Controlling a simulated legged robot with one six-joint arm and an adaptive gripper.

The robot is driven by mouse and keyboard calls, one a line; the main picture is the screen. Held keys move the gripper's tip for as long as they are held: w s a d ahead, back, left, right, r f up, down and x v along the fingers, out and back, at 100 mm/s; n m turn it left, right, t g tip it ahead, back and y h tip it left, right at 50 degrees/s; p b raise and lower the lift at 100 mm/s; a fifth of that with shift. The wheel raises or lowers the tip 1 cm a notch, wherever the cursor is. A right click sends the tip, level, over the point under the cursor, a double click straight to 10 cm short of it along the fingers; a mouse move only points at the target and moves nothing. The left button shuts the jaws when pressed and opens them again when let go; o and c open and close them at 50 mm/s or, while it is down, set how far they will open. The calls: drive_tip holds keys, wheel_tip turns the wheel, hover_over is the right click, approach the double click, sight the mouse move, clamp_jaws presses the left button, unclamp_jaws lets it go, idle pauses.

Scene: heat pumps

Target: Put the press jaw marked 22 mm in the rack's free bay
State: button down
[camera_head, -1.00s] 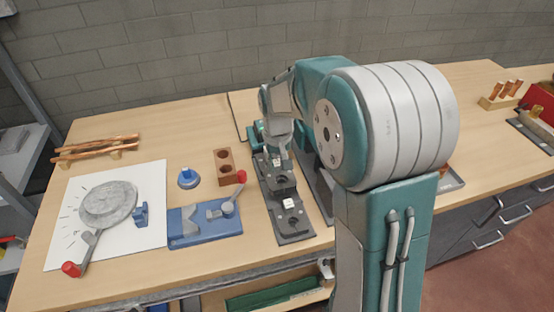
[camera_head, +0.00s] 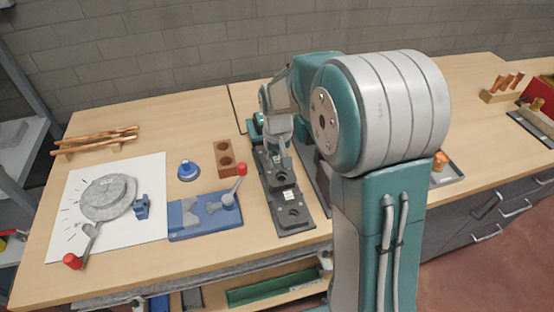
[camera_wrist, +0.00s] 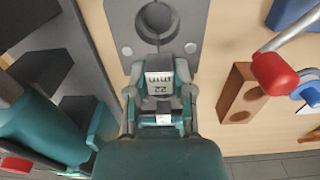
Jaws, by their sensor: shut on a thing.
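The press jaw marked 22 mm (camera_wrist: 160,82) is between the fingers of my gripper (camera_wrist: 160,100), its label reading upside down in the wrist view. My gripper (camera_head: 277,150) is shut on it over the far part of the dark grey rack (camera_head: 297,228) in the head view. A round socket (camera_head: 293,214) at the rack's near end is empty, with a white label (camera_head: 288,195) behind it. The wrist view also shows an empty round socket (camera_wrist: 157,18) beyond the jaw. My gripper hides the rack's far end, and I cannot tell whether the jaw touches the rack.
A brown block with two holes (camera_head: 226,159) and a blue bender with a red-knobbed lever (camera_head: 206,216) stand left of the rack. A blue round piece (camera_head: 188,171) is near them. A teal body (camera_wrist: 45,125) lies left of my gripper in the wrist view.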

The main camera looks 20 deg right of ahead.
drive_tip(key=shift+f, duration=1.2)
idle(0.4)
drive_tip(key=shift+c, duration=2)
unclamp_jaws()
wheel_tip(320, 180, up, 12)
drive_tip(key=s+r+t, duration=0.2)
drive_tip(key=s, duration=0.9)
drive_tip(key=s+r+t, duration=0.3)
drive_tip(key=s, duration=0.9)
drive_tip(key=shift+r+t, duration=0.2)
drive_tip(key=shift+t, duration=0.1)
